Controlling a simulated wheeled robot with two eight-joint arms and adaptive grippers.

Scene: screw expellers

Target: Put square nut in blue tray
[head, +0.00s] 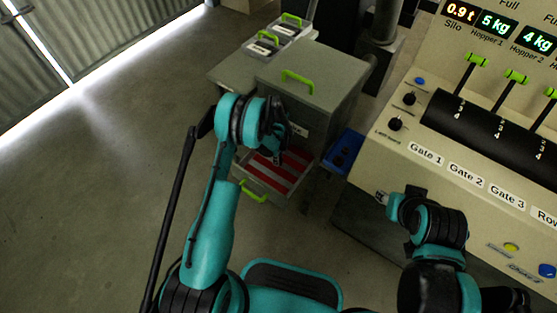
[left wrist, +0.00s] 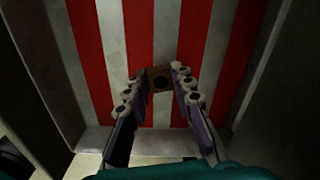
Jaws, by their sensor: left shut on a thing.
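The square nut (left wrist: 160,79) is a small brownish block with a dark round hole. In the left wrist view it sits between the fingertips of my left gripper (left wrist: 159,80), which is shut on it above a red-and-white striped drawer floor. In the head view my left gripper (head: 277,155) reaches down into the open drawer (head: 290,197), and the nut is hidden there. The blue tray (head: 345,146) is right of the drawer, beside the control panel. My right gripper (head: 382,197) is by the panel's lower left edge, too small to tell open or shut.
The grey cabinet (head: 325,75) with green handles stands above the drawer. Drawer walls rise close around my left gripper. The beige control panel (head: 400,155) with levers fills the right side. The floor (head: 110,170) at left is clear.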

